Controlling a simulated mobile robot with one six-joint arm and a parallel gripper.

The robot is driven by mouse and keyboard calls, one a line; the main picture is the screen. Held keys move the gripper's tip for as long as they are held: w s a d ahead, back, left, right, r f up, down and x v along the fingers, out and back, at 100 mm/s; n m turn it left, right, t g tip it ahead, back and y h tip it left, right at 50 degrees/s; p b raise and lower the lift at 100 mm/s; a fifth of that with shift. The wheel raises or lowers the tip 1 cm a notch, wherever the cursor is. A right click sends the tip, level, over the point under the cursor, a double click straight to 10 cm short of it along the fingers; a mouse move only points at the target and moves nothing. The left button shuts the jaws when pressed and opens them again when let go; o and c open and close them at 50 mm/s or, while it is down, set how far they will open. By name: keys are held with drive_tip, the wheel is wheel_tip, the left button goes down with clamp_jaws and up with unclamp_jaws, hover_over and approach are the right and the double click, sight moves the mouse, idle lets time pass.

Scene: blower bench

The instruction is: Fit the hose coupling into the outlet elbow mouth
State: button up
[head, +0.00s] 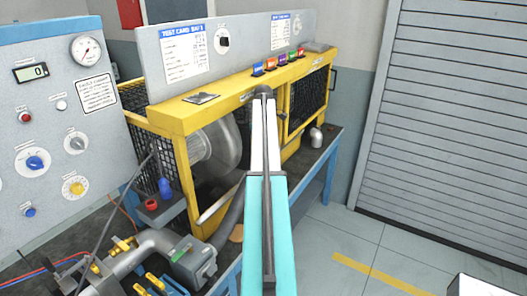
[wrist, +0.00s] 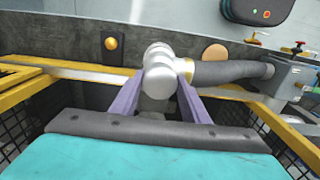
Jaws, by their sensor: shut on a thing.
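In the wrist view, my gripper (wrist: 161,76) has its two lavender fingers closed in on pale grey parts at the end of a dark ribbed hose. The hose coupling (wrist: 184,68), with a yellowish band, sits at the hose's left end by the right fingertip. A rounded pale piece (wrist: 157,52), which looks like the outlet elbow, lies against it between the fingertips. Where one ends and the other begins is hard to tell, so I cannot see whether the coupling is inside the mouth. In the head view my arm hides the gripper and this joint.
The hose (wrist: 230,73) runs right to a grey valve box (wrist: 290,76). The yellow blower cage (head: 190,121) surrounds the work area with bars and mesh. A grey control panel (head: 60,150) stands left. A loose grey elbow-shaped piece (head: 316,137) sits right.

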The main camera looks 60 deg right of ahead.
idle(0.3)
drive_tip(key=o, duration=1.2)
drive_tip(key=shift+c, duration=0.2)
drive_tip(key=shift+f, duration=0.1)
wheel_tip(320, 180, up, 14)
drive_tip(key=b, duration=0.4)
idle(0.4)
drive_tip(key=shift+f, duration=0.1)
drive_tip(key=shift+s, duration=0.55)
